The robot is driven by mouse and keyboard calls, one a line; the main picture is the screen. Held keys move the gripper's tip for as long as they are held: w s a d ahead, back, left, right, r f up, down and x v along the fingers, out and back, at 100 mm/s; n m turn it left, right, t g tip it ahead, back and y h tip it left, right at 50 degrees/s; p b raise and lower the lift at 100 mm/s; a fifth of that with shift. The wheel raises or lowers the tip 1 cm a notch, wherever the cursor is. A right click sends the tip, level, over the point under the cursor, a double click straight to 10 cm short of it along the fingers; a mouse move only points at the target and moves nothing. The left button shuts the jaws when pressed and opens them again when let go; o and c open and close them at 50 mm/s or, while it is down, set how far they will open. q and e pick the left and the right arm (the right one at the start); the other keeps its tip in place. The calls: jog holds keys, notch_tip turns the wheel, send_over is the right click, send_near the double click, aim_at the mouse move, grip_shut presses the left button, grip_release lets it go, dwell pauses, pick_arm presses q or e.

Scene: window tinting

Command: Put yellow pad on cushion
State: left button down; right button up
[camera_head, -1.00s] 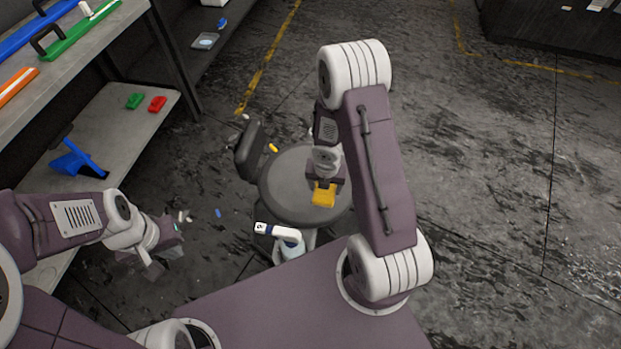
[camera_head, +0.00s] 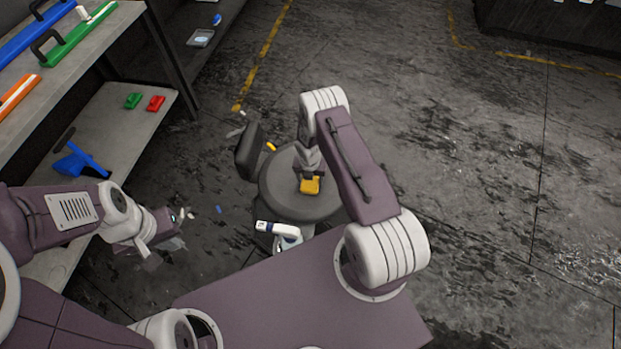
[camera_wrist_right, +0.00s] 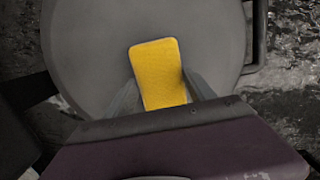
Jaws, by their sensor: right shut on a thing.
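The yellow pad (camera_head: 310,186) is between the fingers of my right gripper (camera_head: 309,176), which is shut on it. The pad and gripper are over the round grey cushion (camera_head: 283,205) of a stool. In the right wrist view the yellow pad (camera_wrist_right: 158,72) shows against the cushion (camera_wrist_right: 88,60), between the two fingers of my right gripper (camera_wrist_right: 162,98). I cannot tell whether the pad touches the cushion. My left gripper (camera_head: 165,248) is at the lower left, away from the stool; its finger opening is unclear.
A dark backrest (camera_head: 249,150) stands at the stool's left, with a small yellow item (camera_head: 271,146) nearby. A white spray bottle (camera_head: 284,232) is in front of the stool. Shelves (camera_head: 137,127) at left hold green, red, blue and orange tools. The floor at right is clear.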

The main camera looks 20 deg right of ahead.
jog(key=shift+f, duration=0.15)
jog(key=o, duration=1.4)
